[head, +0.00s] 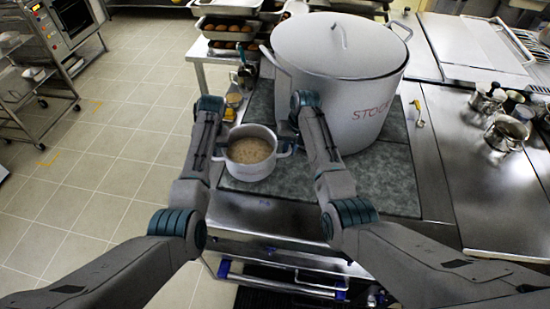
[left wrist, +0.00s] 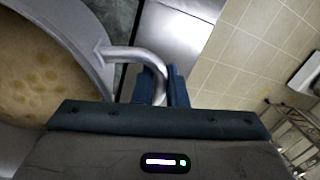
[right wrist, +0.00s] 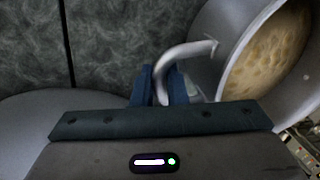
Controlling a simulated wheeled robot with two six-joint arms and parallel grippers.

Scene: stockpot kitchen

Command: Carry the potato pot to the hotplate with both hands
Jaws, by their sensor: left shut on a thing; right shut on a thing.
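The potato pot (head: 250,173) is a small light-grey pot with pale brown contents, below left of the big stockpot in the head view. My left gripper (left wrist: 161,86) is shut on one bent handle (left wrist: 135,54) of it. My right gripper (right wrist: 163,84) is shut on the opposite handle (right wrist: 190,49). Both wrist views show the pot's contents near the rim. The pot looks about level in the head view. My arms partly hide the handles there. I cannot tell whether the pot touches the surface below, nor which surface is the hotplate.
A large lidded stockpot (head: 340,90) marked "STOCK" stands close beside my right arm, on a grey marbled slab (head: 385,190). Trays of brown food (head: 228,28) stand behind. Small metal pots (head: 506,133) sit on the right counter. Tiled floor (head: 100,140) lies open at left.

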